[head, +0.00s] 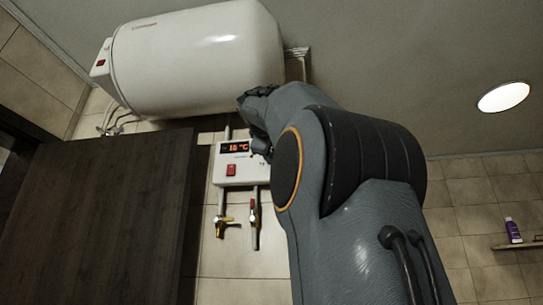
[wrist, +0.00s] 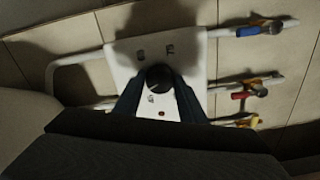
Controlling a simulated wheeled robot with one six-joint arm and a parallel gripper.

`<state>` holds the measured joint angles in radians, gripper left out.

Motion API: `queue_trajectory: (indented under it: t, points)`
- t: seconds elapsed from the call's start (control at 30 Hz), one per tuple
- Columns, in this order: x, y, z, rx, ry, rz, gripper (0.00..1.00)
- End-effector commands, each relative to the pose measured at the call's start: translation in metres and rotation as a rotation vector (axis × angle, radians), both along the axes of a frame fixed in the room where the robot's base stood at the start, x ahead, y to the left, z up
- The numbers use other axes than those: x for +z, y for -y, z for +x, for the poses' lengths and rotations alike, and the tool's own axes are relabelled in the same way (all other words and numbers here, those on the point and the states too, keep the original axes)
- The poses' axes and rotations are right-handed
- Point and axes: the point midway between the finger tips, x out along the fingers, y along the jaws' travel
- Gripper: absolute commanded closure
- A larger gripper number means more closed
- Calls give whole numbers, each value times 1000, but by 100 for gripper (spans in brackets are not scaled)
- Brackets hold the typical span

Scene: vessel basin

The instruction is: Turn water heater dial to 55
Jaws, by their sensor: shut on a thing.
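The white control box (head: 242,172) hangs on the tiled wall below the white water heater tank (head: 200,60) in the head view. Its display (head: 236,147) glows with a small red-orange number that looks like 10 °C, too small to be sure. A red switch (head: 231,170) sits below the display. In the wrist view the box (wrist: 120,55) fills the middle, and the round black dial (wrist: 159,77) is on its face. My gripper (wrist: 158,96) is shut on the dial, one finger on each side. In the head view my arm hides the dial and the box's right edge.
Pipes with a yellow-handled valve (head: 222,222) and a red-handled valve (head: 253,208) run below the box. A dark wooden door (head: 95,215) stands close at left. A purple bottle (head: 513,230) is on a shelf at far right.

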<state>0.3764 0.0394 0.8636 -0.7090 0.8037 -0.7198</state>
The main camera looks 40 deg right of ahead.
Motion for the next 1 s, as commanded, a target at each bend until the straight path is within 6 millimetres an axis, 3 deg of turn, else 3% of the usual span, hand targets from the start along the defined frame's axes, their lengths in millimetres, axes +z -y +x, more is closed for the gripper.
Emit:
queue_trajectory:
  t: [0.5, 1.0]
  points:
    - [-2, 0, 1, -1, 258, 223, 86]
    - [-2, 0, 1, -1, 308, 266, 86]
